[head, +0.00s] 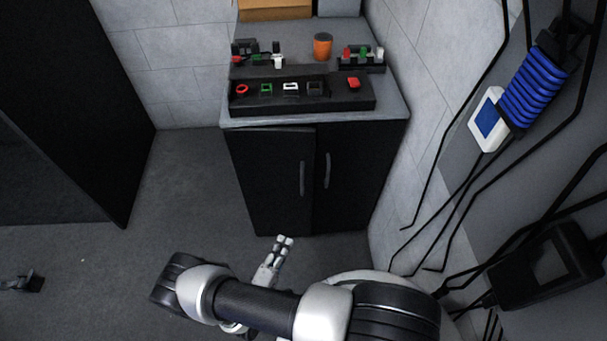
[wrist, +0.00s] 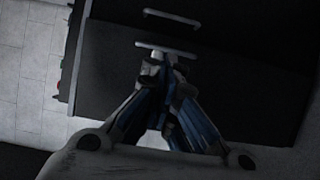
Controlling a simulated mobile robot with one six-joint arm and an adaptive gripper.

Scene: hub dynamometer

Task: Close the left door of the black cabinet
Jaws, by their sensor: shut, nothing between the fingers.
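The black cabinet (head: 345,205) stands below the grey worktop. Its left door (head: 265,185) has a vertical handle (head: 302,175). A thin lighter strip shows along this door's top edge, so it looks slightly ajar, though the gap is hard to judge. The right door (head: 345,190) looks shut, with its own handle (head: 327,170). My gripper (head: 284,240) is shut and empty, low in front of the left door. In the dark, turned wrist view, my fingers (wrist: 168,75) appear just below the left handle (wrist: 167,48); contact cannot be told. The right handle (wrist: 172,17) is above it.
The worktop (head: 392,103) carries a black tray (head: 330,103) of small parts and an orange cup (head: 322,46). A wall panel with cables and a blue coil (head: 538,88) is at the right. A large dark panel (head: 60,100) stands left. The floor (head: 185,190) left of the cabinet is clear.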

